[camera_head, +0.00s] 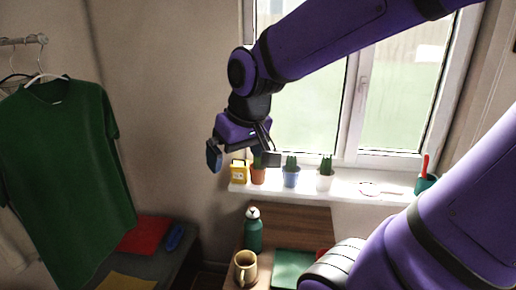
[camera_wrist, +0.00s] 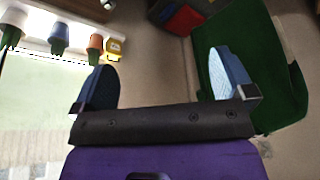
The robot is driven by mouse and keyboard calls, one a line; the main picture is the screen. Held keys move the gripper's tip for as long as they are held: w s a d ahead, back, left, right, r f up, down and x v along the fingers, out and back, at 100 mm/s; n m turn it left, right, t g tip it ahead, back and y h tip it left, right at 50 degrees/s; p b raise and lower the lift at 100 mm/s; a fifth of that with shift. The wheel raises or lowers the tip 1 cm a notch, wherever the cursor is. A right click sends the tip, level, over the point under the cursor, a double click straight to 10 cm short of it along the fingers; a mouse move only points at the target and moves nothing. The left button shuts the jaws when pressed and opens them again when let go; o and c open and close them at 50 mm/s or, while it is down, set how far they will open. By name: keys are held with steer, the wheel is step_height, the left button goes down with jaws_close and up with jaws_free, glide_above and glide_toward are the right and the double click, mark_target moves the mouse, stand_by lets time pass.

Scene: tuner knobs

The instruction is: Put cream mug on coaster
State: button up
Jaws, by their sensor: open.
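A cream mug (camera_head: 245,268) stands upright on the small wooden table at the bottom of the head view, its handle towards the camera. My gripper (camera_head: 243,157) is open and empty, high above and behind the mug, in front of the wall beside the window. In the wrist view my gripper (camera_wrist: 163,88) shows its two blue finger pads wide apart with nothing between them. The mug does not show in the wrist view. I cannot make out a coaster in either view; my arm covers part of the table.
A green bottle (camera_head: 253,232) stands just behind the mug, and a green flat thing (camera_head: 293,268) lies to its right. Potted cacti (camera_head: 291,174) and a yellow box (camera_head: 239,171) line the windowsill. A green shirt (camera_head: 62,165) hangs at left.

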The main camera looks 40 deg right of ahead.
steer(key=s+a+r+t, duration=0.1)
steer(key=s+r, duration=0.3)
steer(key=s, duration=0.4)
steer(key=shift+a+n, duration=0.25)
steer(key=shift+n, duration=0.05)
steer(key=shift+r, duration=0.1)
stand_by(0.6)
